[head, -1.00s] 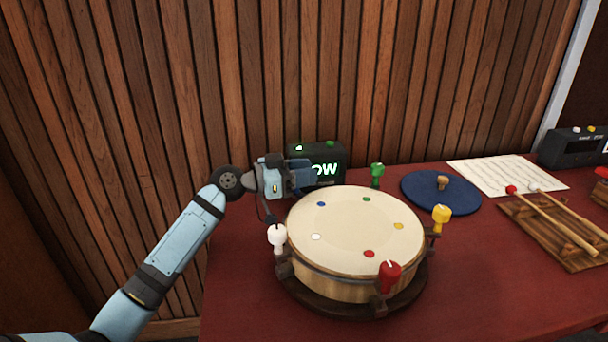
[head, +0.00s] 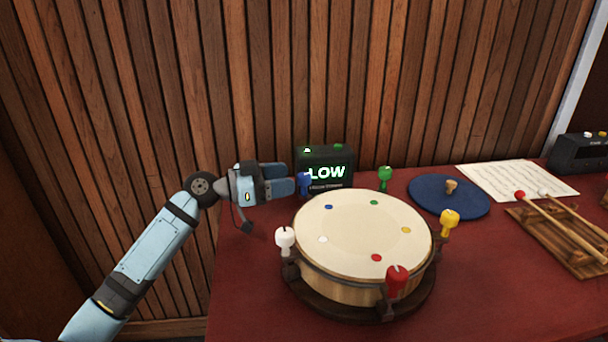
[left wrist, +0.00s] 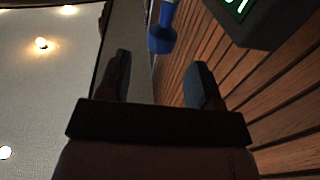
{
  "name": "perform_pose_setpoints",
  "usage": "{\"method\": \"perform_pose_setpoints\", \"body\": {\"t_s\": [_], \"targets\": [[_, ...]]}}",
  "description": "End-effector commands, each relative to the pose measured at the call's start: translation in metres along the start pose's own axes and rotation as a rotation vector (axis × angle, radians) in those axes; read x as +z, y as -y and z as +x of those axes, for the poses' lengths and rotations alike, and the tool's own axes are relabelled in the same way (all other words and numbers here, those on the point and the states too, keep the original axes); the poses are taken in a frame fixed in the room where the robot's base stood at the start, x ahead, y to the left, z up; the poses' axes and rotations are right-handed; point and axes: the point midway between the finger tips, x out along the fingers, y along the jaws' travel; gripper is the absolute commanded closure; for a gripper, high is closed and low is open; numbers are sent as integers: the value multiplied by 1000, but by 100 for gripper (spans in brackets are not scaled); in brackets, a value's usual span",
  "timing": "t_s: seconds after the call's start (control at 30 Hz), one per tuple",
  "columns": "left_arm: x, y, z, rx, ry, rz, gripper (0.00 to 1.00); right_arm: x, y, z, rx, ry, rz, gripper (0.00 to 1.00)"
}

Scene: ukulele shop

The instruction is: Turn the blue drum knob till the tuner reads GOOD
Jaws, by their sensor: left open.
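The drum (head: 362,230) has a cream skin with coloured dots and stands on a dark base on the red table. The blue knob (head: 305,184) stands at its back left rim, just right of my left gripper (head: 296,187). In the left wrist view the blue knob (left wrist: 161,38) is beyond the tips of my open left gripper (left wrist: 160,78), roughly between them and apart from them. The tuner (head: 326,172) behind the drum reads LOW in green. In the left wrist view only a corner of the tuner (left wrist: 262,22) shows. My right gripper is not in view.
White (head: 285,238), red (head: 397,279), yellow (head: 449,220) and green (head: 385,177) knobs ring the drum. A blue round mat (head: 470,206), a music sheet (head: 515,178) and mallets on a wooden rack (head: 552,240) lie to the right. A slatted wall (head: 250,90) stands behind.

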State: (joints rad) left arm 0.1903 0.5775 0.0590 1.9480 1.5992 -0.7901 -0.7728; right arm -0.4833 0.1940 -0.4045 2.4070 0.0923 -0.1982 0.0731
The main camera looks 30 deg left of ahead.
Motion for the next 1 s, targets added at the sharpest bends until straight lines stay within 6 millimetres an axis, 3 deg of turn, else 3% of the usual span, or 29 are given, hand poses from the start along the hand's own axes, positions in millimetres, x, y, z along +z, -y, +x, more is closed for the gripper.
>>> {"method": "perform_pose_setpoints", "body": {"t_s": [0.2,0.4,1.0], "targets": [[1,0,-46,-1,2,-1,41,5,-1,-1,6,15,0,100],[0,0,-66,0,0,-1,41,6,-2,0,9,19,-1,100],[0,0,-68,0,-1,0,41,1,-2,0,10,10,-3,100]]}}
